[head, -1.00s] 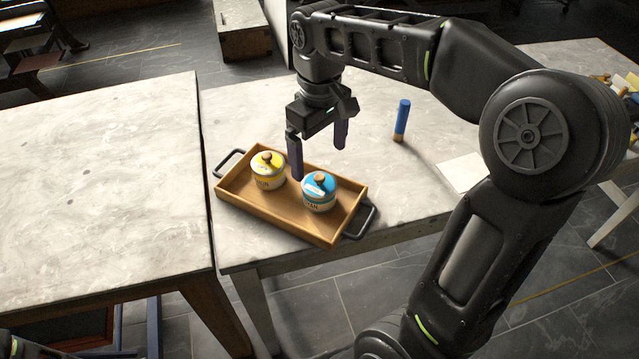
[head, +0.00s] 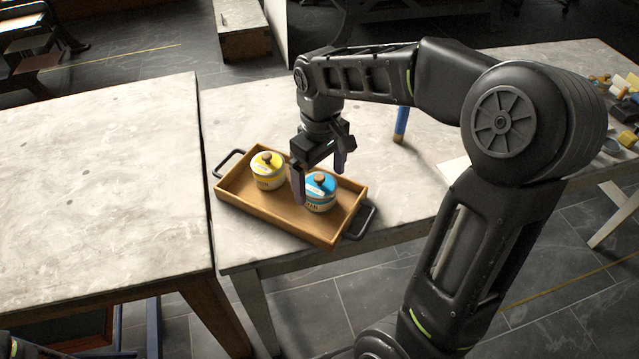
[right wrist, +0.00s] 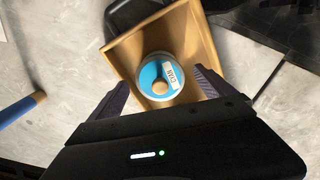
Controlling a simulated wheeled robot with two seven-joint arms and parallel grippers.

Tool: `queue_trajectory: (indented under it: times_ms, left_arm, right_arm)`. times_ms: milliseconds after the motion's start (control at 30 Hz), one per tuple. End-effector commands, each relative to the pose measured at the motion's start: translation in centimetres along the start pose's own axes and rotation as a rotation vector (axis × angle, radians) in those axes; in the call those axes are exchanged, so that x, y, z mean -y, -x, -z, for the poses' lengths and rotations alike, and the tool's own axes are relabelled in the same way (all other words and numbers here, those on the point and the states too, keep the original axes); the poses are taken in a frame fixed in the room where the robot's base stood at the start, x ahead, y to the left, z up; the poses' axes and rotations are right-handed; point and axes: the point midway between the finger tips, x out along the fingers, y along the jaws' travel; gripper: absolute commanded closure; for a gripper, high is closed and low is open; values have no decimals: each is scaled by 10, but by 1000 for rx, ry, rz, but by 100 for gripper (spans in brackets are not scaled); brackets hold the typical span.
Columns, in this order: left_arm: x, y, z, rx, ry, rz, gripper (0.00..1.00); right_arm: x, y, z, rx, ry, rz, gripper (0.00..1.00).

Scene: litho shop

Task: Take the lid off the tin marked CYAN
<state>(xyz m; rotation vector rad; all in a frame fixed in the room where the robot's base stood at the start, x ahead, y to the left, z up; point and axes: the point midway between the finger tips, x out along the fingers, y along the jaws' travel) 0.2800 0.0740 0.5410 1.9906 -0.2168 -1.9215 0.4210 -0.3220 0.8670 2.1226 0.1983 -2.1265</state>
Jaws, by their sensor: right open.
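The tin marked CYAN (head: 318,204) stands upright in a wooden tray, with its blue lid (head: 328,187) on. The lid has a round wooden knob (right wrist: 160,88) and a white label reading CYAN, seen in the right wrist view. My right gripper (head: 319,183) is open and empty, pointing down over this tin. In the right wrist view its two fingers (right wrist: 163,88) lie on either side of the lid, apart from it. The left gripper is not in view.
The wooden tray (head: 275,215) with black handles also holds a tin with a yellow lid (head: 267,163), left of the CYAN tin. The left table (head: 100,190) is bare.

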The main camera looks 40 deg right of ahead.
Motion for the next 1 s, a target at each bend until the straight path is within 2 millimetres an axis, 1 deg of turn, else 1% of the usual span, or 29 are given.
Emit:
queue_trajectory:
  times_ms: [567,667,1000]
  left_arm:
    - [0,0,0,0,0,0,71]
    - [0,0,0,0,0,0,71]
    - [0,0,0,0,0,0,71]
  right_arm:
    - [0,0,0,-1,0,0,7]
    - [0,0,0,-2,0,0,13]
    - [0,0,0,-2,0,0,41]
